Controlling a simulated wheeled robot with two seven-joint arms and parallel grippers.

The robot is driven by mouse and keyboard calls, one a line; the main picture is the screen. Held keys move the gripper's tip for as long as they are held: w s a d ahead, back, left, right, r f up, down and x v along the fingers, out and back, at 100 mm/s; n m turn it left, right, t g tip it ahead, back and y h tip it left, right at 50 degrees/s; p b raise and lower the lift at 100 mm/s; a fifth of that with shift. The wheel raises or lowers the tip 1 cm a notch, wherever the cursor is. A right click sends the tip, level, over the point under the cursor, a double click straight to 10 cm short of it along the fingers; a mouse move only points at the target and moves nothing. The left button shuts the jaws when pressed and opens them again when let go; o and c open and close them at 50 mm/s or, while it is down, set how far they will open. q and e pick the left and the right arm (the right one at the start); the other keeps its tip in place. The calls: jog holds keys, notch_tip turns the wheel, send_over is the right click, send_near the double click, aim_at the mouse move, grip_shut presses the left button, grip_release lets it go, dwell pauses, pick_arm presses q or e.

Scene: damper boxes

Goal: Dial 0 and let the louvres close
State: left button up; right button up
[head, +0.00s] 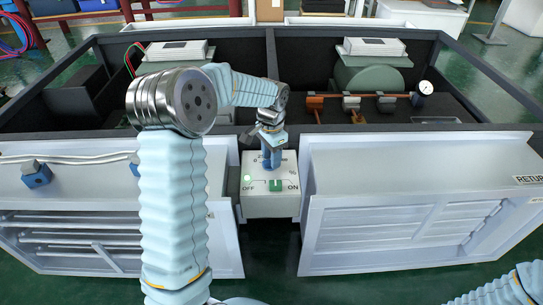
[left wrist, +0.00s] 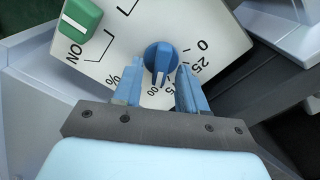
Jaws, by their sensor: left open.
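The control box (head: 270,204) stands between the two damper boxes. Its blue dial knob (left wrist: 160,57) shows in the left wrist view, with a scale including 0 and 25 around it. The knob's narrow tab points down toward the gripper, near a partly hidden figure ending in 00. My left gripper (left wrist: 158,88) is open, with one blue finger on each side of the knob's lower part; contact is unclear. In the head view the gripper (head: 272,160) covers the dial. The left louvres (head: 70,232) show horizontal slats with gaps. My right gripper is out of view.
A green switch (head: 276,185) sits between OFF and ON on the control box, with a lit green lamp (head: 247,178). The right box front, marked RETURN (head: 528,180), has flat-looking slats (head: 400,225). A blue actuator (head: 36,175) sits on the left box.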

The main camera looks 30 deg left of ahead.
pick_arm(q)
jog(key=shift+c, duration=0.3)
grip_shut()
